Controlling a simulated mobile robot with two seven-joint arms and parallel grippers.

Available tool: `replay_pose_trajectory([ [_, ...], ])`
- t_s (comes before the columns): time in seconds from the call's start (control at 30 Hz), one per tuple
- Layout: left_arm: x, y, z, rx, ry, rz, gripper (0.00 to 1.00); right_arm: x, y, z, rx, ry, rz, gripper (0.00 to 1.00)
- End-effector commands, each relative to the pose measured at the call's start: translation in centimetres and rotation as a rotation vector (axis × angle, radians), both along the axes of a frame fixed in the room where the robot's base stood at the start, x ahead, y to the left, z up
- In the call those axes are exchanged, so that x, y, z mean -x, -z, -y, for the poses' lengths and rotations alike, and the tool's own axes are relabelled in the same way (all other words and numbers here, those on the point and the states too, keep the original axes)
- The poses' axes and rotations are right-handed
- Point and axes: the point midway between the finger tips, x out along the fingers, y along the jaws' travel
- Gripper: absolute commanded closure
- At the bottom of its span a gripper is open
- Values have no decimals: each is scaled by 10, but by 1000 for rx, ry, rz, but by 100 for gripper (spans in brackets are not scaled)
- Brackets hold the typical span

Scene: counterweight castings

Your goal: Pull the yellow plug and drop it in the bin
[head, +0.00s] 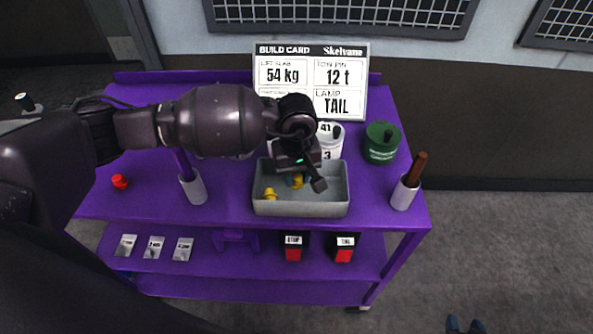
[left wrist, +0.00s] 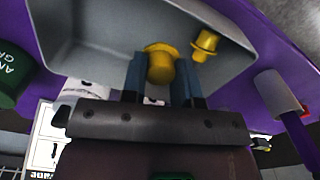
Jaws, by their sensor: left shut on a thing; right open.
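My left gripper (head: 296,181) reaches down over the grey open bin (head: 300,208) on the purple cart. It is shut on a yellow plug (left wrist: 160,66), held between its blue fingers inside or just above the bin; I cannot tell if it touches the floor. That plug also shows partly behind the gripper in the head view (head: 298,184). A second yellow plug (head: 269,194) lies in the bin's left part, and it also shows in the left wrist view (left wrist: 206,43). My right gripper (head: 465,325) shows only its blue fingertips, apart and empty, at the bottom edge.
A white can (head: 328,139) and a green can (head: 382,143) stand behind the bin. A white holder with a brown handle (head: 406,190) is at right, another white cup (head: 193,188) at left. A red piece (head: 119,181) lies far left. A build card (head: 340,75) stands behind.

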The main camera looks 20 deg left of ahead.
Motion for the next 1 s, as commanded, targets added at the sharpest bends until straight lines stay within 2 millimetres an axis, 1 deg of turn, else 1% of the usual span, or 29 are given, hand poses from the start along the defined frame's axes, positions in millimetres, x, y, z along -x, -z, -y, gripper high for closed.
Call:
replay_pose_trajectory([
  [0.07, 0, 0, 0, 0, 0, 0, 94, 0, -1, 0, 0, 0, 1, 57],
  [0.1, 0, 0, 0, 0, 0, 0, 66, 0, -1, 0, 1, -1, 1, 57],
  [0.17, 0, 0, 0, 0, 0, 0, 57, 0, -1, 0, 1, -1, 1, 57],
  [0.2, 0, 0, 0, 0, 0, 0, 51, 0, 0, 0, 1, -1, 1, 57],
  [0.27, 0, 0, 0, 0, 0, 0, 42, 0, -1, 0, 1, -1, 1, 57],
  [0.53, 0, -1, 0, 0, 0, 0, 42, 1, 0, 0, 0, 0, -2, 57],
  [0.67, 0, -8, 0, 1, 0, 1, 42, 3, 2, 1, 1, 1, -6, 57],
  [0.77, -1, -21, 0, 2, 1, 3, 42, 4, 5, 1, 0, 2, -7, 57],
  [1.0, -1, -65, 0, 0, 1, 4, 42, 3, 9, 1, 1, 1, -6, 57],
])
